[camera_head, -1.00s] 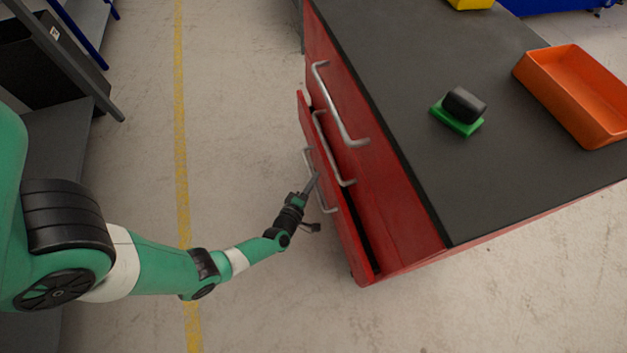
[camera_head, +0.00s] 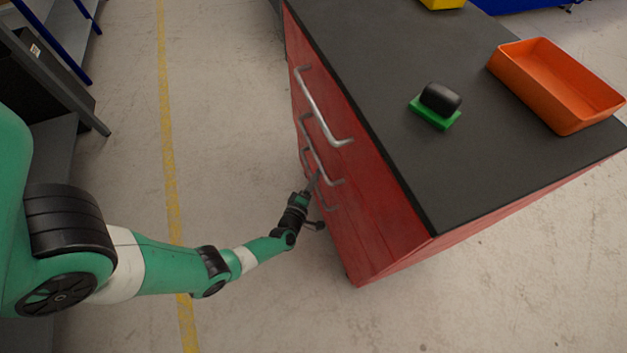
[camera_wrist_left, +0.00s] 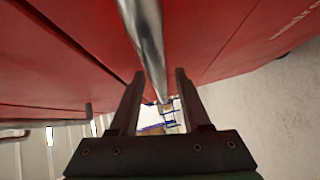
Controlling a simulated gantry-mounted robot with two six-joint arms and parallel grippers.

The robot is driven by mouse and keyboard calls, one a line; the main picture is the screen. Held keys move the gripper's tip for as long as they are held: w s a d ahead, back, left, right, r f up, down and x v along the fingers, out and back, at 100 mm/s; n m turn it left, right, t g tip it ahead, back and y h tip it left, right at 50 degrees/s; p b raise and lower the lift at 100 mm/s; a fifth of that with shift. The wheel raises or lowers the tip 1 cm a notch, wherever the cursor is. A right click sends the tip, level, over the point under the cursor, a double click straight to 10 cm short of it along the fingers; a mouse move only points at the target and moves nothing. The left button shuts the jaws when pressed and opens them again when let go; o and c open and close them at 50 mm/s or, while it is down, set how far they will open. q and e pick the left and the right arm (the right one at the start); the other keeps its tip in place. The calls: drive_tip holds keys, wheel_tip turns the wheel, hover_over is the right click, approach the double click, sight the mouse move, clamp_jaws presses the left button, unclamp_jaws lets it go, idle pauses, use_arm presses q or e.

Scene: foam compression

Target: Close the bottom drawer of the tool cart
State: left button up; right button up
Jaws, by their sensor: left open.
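The red tool cart (camera_head: 385,225) stands right of my left arm, with a column of silver handles on its left face. The bottom drawer (camera_head: 345,240) looks flush or nearly flush with the cart face; no gap shows from above. My left gripper (camera_head: 317,177) is open at the low handle (camera_head: 331,208), its fingers close to the drawer front. In the left wrist view, a silver handle bar (camera_wrist_left: 145,30) runs between the open fingers (camera_wrist_left: 159,75), against red drawer fronts. Contact cannot be told. My right gripper is out of view.
The dark cart top (camera_head: 400,140) carries an orange bin (camera_head: 560,90) and a green-and-black block (camera_head: 437,108). A grey shelf frame (camera_head: 60,80) stands at the far left. Floor with a yellow line (camera_head: 168,130) is open between shelf and cart.

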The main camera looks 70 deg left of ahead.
use_arm(q)
drive_tip(key=shift+s+d+r, duration=0.1)
drive_tip(key=shift+s+d, duration=0.05)
drive_tip(key=shift+d, duration=0.05)
drive_tip(key=p+v, duration=0.4)
drive_tip(key=v, duration=0.7)
drive_tip(key=shift+p, duration=0.4)
